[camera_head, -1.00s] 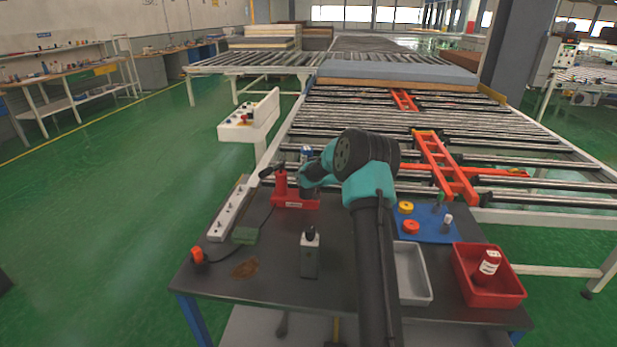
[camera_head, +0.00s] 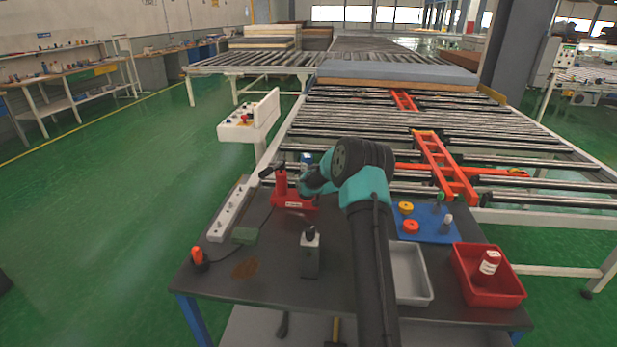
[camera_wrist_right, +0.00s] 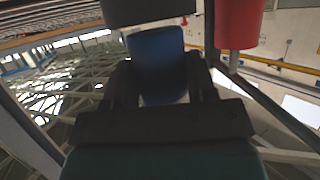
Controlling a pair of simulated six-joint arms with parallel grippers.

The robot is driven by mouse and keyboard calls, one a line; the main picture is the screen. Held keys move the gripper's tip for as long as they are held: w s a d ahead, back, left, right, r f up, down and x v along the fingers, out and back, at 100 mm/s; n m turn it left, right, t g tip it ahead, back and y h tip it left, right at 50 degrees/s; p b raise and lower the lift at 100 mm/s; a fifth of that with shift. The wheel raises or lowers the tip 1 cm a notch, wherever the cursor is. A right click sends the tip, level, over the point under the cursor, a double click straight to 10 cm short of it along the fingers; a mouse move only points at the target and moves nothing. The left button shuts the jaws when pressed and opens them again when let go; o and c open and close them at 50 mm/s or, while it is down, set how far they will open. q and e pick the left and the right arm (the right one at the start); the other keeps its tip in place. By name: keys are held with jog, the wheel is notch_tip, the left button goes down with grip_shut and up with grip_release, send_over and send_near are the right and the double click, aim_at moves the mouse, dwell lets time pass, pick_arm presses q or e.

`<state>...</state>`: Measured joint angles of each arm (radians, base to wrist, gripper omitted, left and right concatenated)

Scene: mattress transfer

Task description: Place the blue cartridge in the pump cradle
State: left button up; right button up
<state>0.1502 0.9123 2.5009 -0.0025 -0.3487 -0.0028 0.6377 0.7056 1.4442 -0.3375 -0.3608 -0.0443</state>
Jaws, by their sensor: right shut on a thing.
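The red pump (camera_head: 281,184) with its cradle stands on the far left part of the dark table, a black handle on top. The blue cartridge (camera_wrist_right: 160,66) is between the two dark fingers of my right gripper (camera_wrist_right: 162,84), which is shut on it. In the wrist view the red pump part (camera_wrist_right: 238,24) is beside the cartridge. My left gripper is not in view.
A white power strip (camera_head: 230,212) lies left of the pump. A blue mat (camera_head: 438,232) with small parts, a grey tray (camera_head: 424,280) and a red bin (camera_head: 505,292) holding a red bottle are to the right.

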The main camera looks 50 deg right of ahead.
jog(key=shift+f, duration=0.55)
jog(key=o, duration=1)
jog(key=shift+r, duration=0.1)
jog(key=shift+r, duration=0.65)
jog(key=v, duration=1.2)
jog(key=shift+f, duration=0.2)
